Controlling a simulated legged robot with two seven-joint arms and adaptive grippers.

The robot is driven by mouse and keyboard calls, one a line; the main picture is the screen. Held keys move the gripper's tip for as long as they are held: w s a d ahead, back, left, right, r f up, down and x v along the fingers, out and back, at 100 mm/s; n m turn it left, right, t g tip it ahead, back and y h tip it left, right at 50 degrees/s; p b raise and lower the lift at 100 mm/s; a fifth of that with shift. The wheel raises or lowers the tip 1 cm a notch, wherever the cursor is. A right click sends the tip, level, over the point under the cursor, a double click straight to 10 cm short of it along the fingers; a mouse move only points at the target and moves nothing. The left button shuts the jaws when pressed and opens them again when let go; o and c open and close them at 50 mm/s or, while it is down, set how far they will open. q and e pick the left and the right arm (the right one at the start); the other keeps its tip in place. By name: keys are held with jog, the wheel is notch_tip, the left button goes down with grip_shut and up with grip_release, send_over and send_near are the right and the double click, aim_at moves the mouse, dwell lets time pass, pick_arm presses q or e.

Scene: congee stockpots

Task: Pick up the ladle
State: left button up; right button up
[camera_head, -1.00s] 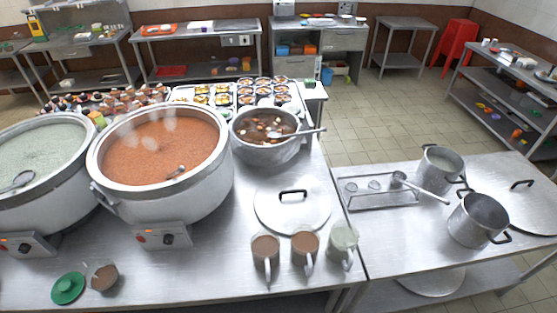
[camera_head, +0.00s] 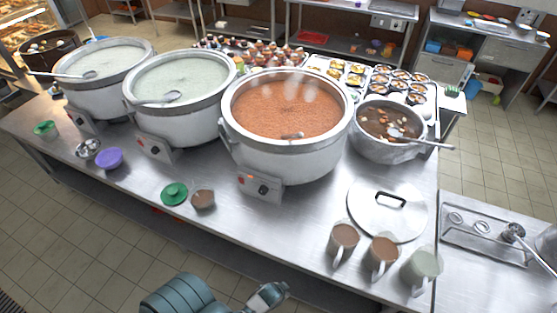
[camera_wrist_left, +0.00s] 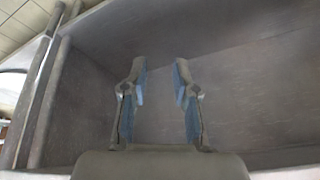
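Several ladles show in the head view, and I cannot tell which one the task means. One lies in the brown soup pot (camera_head: 385,155) with its handle (camera_head: 430,145) over the right rim. One rests in the second pale pot (camera_head: 173,97) and one in the far-left pale pot (camera_head: 60,74). A further ladle (camera_head: 514,233) lies on the right-hand tray. My left gripper (camera_wrist_left: 160,75) is open and empty in the left wrist view, facing bare grey metal. No ladle shows there. My right gripper is out of view.
Three mugs (camera_head: 382,255) and a pot lid (camera_head: 388,210) stand on the steel counter (camera_head: 290,215) at front right. A green lid (camera_head: 174,193) and small bowls line the front edge. A grey bar (camera_wrist_left: 45,100) stands left in the wrist view.

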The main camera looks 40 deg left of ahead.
pick_arm(q)
jog(key=w+a+r+t, duration=0.1)
jog(key=w+r+t, duration=0.15)
jog(key=r, duration=1.45)
jog(key=n+t+y+p, duration=0.1)
jog(key=n+t+y, duration=0.2)
jog(key=t+y, duration=0.6)
send_near(292, 136)
jog(key=p+x, duration=0.1)
jog(key=x, duration=0.2)
jog(key=f+p+x, duration=0.1)
jog(key=x, duration=0.3)
jog(key=f+p+x, duration=0.1)
jog(key=x, duration=0.3)
jog(key=shift+w+a, duration=0.1)
jog(key=shift+w, duration=0.05)
jog(key=shift+w+a+f+p, duration=0.15)
jog(key=shift+w+a+p, duration=0.15)
jog(key=shift+w, duration=0.15)
jog(key=shift+s, duration=0.15)
jog(key=c, duration=0.4)
grip_shut()
